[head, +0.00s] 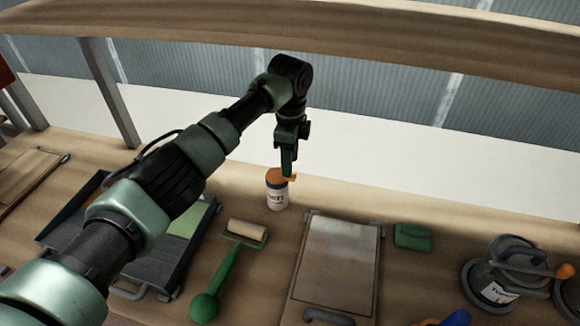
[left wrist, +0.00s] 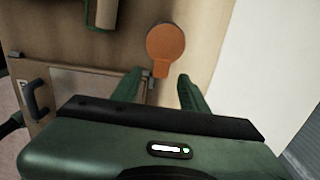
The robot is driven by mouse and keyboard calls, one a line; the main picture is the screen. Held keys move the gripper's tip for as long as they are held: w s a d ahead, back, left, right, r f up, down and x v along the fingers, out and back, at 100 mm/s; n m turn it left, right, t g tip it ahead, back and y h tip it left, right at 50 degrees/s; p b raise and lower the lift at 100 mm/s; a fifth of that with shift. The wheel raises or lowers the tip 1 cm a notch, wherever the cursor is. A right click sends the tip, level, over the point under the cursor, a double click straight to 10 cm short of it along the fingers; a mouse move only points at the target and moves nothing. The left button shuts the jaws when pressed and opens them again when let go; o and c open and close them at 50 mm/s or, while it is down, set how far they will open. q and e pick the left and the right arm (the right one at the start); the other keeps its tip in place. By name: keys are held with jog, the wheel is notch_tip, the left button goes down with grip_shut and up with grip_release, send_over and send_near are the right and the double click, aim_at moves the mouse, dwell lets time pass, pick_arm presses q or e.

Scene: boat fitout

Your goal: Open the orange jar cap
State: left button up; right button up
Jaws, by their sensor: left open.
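A small white jar (head: 277,198) with dark lettering stands upright on the wooden bench. Its flat round orange cap (head: 273,175) is on top, with a tab sticking out to the right. In the left wrist view the cap (left wrist: 166,42) shows from above, its tab (left wrist: 161,69) pointing toward my fingers. My left gripper (head: 289,165) is just above and beside the cap's tab. In the left wrist view my left gripper (left wrist: 160,78) is open, with the tab near the gap between its fingertips. I cannot tell if they touch. My right gripper is not in view.
A green-handled roller (head: 229,265) and a framed metal panel (head: 337,262) lie in front of the jar. A dark tray (head: 150,260) is to the left. The bench beside the jar is clear.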

aim_at(281, 176)
pick_arm(q)
jog(key=shift+w+f, duration=0.1)
jog(key=shift+f, duration=1.9)
grip_shut()
